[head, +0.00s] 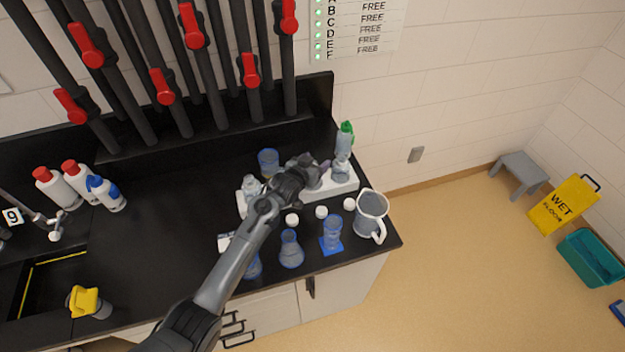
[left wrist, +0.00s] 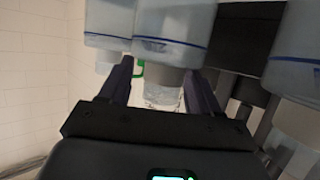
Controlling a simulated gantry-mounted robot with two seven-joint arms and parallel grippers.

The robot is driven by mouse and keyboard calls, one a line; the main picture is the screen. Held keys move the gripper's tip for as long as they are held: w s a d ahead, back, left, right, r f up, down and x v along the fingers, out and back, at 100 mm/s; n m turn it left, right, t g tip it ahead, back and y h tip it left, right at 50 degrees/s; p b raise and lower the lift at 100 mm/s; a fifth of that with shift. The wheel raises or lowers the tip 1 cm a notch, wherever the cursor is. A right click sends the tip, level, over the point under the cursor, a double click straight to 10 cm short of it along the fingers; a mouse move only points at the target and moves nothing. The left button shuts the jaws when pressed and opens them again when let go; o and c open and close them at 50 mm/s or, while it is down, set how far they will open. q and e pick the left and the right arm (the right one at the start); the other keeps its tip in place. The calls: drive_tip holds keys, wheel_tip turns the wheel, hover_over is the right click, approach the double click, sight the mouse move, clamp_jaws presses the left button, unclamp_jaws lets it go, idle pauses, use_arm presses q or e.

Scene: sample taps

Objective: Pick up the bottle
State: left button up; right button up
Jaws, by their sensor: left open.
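Clear bottles stand in a white rack (head: 344,187) on the black counter: one at its left end (head: 250,186), one near the right end (head: 341,170), and one by my gripper (head: 313,180), partly hidden by it. My left gripper (head: 318,166) is at the rack's middle bottle, and my arm hides part of the rack. In the left wrist view, my open dark fingers (left wrist: 163,90) stand either side of a clear bottle with a blue line (left wrist: 172,50). I cannot tell whether they touch it. Similar bottles show at both sides. My right gripper is not in view.
A green-topped bottle (head: 345,138) stands behind the rack. White caps (head: 321,212), a pitcher (head: 371,215), a flask (head: 291,250) and a beaker (head: 332,234) are in front. A blue beaker (head: 268,162) stands behind. The counter's left middle is clear.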

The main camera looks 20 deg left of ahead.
use_arm(q)
drive_tip(key=shift+w, duration=0.1)
clamp_jaws()
idle(0.3)
drive_tip(key=shift+r, duration=0.1)
